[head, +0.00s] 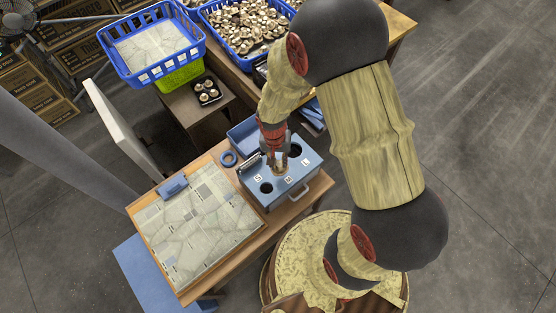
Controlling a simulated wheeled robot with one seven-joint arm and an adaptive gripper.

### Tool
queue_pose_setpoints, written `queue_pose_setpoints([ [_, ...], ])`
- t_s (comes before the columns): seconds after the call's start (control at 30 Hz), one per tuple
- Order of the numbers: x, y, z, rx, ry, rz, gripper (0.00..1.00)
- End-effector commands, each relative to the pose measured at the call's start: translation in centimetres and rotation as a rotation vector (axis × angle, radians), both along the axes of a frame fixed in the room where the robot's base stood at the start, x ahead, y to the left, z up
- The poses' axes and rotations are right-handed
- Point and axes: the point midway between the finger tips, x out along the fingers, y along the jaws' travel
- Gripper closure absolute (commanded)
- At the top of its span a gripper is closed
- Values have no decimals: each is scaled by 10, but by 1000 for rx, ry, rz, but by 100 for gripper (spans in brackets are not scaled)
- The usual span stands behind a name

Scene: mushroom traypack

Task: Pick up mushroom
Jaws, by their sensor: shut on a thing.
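My gripper (277,163) points down over the blue box with round holes (283,195), at its middle hole marked M. It is shut on a small pale mushroom (280,170), mostly hidden between the fingers; I cannot tell whether it is inside the hole or just above it. The holes marked S and L lie to either side. Many more mushrooms (247,27) fill a blue crate at the top. Several sit in a small black tray (207,91) on a low brown stand.
A paper-covered board (197,226) lies on the wooden table left of the box. An upright white panel (118,128) stands behind the board. A paper-lined blue basket (150,48) is farther back.

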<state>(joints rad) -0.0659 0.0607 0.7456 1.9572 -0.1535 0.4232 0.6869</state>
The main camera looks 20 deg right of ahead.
Motion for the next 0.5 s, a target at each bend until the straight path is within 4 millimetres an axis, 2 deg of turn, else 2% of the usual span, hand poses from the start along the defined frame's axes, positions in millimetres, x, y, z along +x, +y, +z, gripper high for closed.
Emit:
queue_pose_setpoints([
  [0.03,-7,4,14,1,-7,2,94],
  [0.13,-23,9,34,1,-7,0,94],
  [0.3,-61,20,49,1,-5,3,94],
  [0.5,-91,30,63,0,-4,3,94],
])
